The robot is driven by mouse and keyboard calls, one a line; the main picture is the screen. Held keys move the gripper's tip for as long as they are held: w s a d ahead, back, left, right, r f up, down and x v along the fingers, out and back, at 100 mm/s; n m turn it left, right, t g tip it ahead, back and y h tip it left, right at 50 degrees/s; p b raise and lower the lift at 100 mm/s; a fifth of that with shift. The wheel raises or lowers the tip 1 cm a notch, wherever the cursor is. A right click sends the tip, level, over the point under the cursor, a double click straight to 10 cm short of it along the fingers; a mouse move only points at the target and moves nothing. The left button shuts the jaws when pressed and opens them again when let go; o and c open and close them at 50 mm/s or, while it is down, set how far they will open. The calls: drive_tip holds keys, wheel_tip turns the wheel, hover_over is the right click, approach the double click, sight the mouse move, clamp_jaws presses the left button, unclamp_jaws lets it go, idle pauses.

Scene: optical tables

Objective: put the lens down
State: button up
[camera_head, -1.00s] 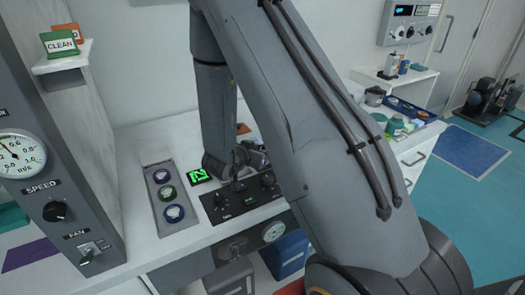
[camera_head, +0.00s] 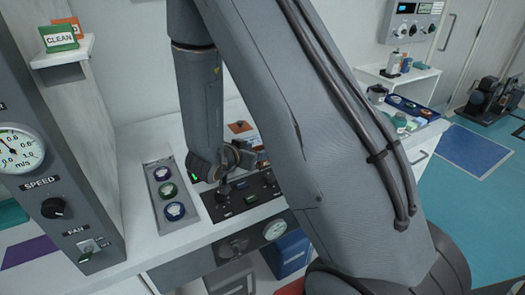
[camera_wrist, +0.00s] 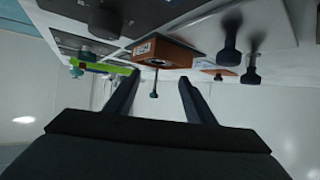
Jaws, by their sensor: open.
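My gripper shows in the wrist view (camera_wrist: 158,78) with its two dark fingers apart and nothing held between them. A small dark knob on a stem (camera_wrist: 154,94) appears in the gap beyond the fingers. In the head view my gripper (camera_head: 241,156) is low over the bench beside the black control panel, partly hidden by my arm. A grey tray (camera_head: 153,171) to its left holds three round ringed pieces that look like lenses: blue (camera_head: 161,173), green (camera_head: 168,190) and blue (camera_head: 175,211). I cannot tell which lens the task means.
The black control panel (camera_head: 224,208) with knobs lies at the bench front. An orange block with a round hole (camera_wrist: 165,52) and a green strip (camera_wrist: 100,66) show in the wrist view. A gauge panel (camera_head: 40,180) stands left. Bare white bench (camera_head: 133,200) lies beside the tray.

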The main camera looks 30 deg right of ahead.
drive_tip(key=v, duration=0.5)
drive_tip(key=shift+a+r, duration=0.3)
drive_tip(key=w+a+y, duration=0.1)
drive_tip(key=a+n+y, duration=0.1)
drive_tip(key=y, duration=0.1)
drive_tip(key=w+a+n+t+y, duration=0.1)
drive_tip(key=a, duration=0.1)
drive_tip(key=shift+w+f, duration=0.1)
drive_tip(key=shift+w, duration=0.2)
drive_tip(key=a+n+y, duration=0.1)
drive_tip(key=a+y, duration=0.1)
drive_tip(key=y, duration=0.1)
drive_tip(key=shift+s+a+n, duration=0.1)
drive_tip(key=shift+a+n, duration=0.3)
drive_tip(key=s+r+n+g+y, duration=0.1)
drive_tip(key=s+n+g+y, duration=0.2)
drive_tip(key=s, duration=1.6)
drive_tip(key=n+g, duration=0.4)
drive_tip(key=shift+r+y, duration=0.3)
drive_tip(key=shift+r, duration=0.1)
